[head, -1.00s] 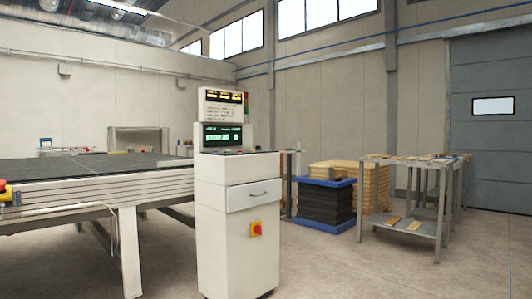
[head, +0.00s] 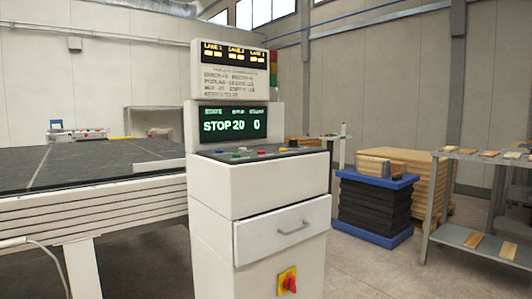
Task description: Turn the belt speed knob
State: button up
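A white control console (head: 258,195) stands in the middle of the head view. Its sloped dark control panel (head: 262,153) carries several small coloured buttons and knobs, seen at a low angle. I cannot tell which of them is the belt speed knob. Above the panel, a green-lettered screen (head: 232,124) reads STOP, 20 and 0. A higher display (head: 234,58) shows yellow lane readouts. A red rotary switch on a yellow plate (head: 287,282) is on the console's lower front. My gripper is not in view.
A long machine bed with a dark top (head: 90,165) adjoins the console on the left. A blue lift table (head: 376,180) stands behind right, and a grey metal rack (head: 480,240) with wooden pieces is at far right. Floor shows between console and rack.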

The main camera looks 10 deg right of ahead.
aim_at(291, 143)
jog(key=i+l, duration=0.65)
jog(key=i, duration=0.25)
jog(key=i+l+z, duration=0.1)
jog(key=i+l, duration=0.6)
